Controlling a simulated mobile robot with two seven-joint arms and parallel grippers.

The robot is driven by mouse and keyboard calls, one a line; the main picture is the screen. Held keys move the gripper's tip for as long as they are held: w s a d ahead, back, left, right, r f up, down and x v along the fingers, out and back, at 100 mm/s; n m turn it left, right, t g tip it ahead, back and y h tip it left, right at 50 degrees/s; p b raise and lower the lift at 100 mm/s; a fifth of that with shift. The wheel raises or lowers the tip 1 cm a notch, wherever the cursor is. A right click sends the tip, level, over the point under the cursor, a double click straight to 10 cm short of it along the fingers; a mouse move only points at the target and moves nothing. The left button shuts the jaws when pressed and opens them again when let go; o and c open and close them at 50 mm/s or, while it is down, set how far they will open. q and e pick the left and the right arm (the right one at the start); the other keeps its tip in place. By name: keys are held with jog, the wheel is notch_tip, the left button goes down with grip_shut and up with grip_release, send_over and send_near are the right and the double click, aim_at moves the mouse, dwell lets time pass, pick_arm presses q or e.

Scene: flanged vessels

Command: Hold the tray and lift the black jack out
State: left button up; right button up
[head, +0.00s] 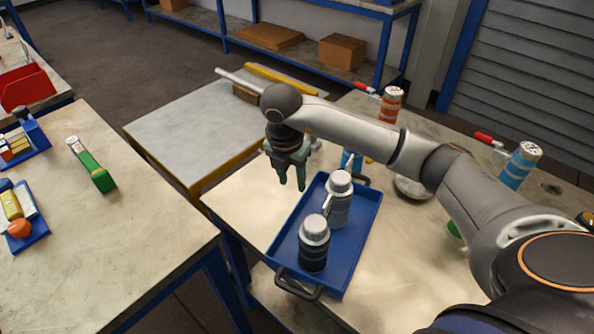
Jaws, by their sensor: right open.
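The blue tray (354,247) lies on the right-hand bench with dark handles at its ends. The black jack (313,256), dark with a grey top, stands upright in the tray's near part. A grey jack (338,208) stands upright behind it in the tray. My right gripper (292,184) points down, open and empty, by the tray's far left side in the picture. It is apart from both jacks. My left gripper is not in view.
A red-banded can (391,104) and a blue can (519,166) stand further right on the bench. A bowl (411,188) lies right of the tray, partly behind my right arm. A low cart (190,125) stands behind. Another bench (150,235) is at left.

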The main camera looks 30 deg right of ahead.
aim_at(296, 207)
jog(key=f, duration=0.4)
jog(key=d+f, duration=0.1)
jog(key=f, duration=0.7)
jog(key=shift+w+d+f+p, duration=0.2)
jog(key=shift+w+p, duration=0.1)
jog(key=shift+w, duration=0.1)
jog(key=shift+r, duration=0.1)
grip_shut()
dwell(1.6)
